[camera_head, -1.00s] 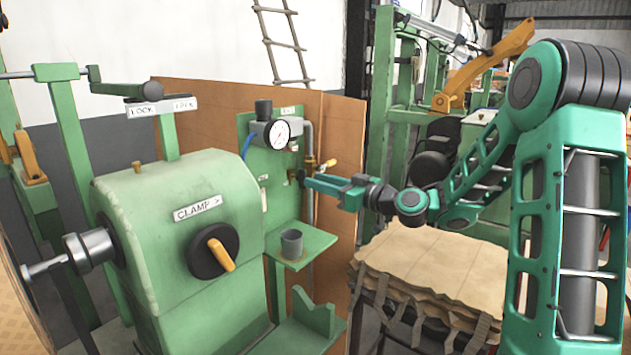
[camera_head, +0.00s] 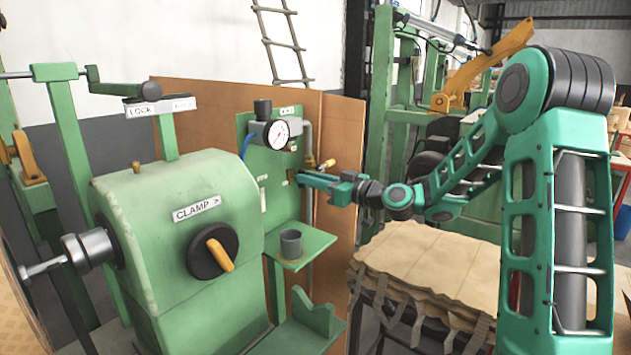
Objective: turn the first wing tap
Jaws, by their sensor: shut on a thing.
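The green panel (camera_head: 268,185) carries a pressure gauge (camera_head: 280,134) and pipework. A small brass tap (camera_head: 291,175) shows at the panel's right part, just left of my gripper tips. My gripper (camera_head: 300,179) reaches in from the right, nearly level, and is shut on this tap. The fingers hide most of the tap, so its wing and its angle cannot be made out. A second tap with a yellow handle (camera_head: 327,164) sits on the pipe just above and right of my gripper, apart from it.
A green machine (camera_head: 180,250) with a clamp knob (camera_head: 213,251) stands at the left. A grey cup (camera_head: 291,243) stands on a green shelf (camera_head: 318,240) below the gauge. A stack of brown sheets (camera_head: 440,262) lies below my arm.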

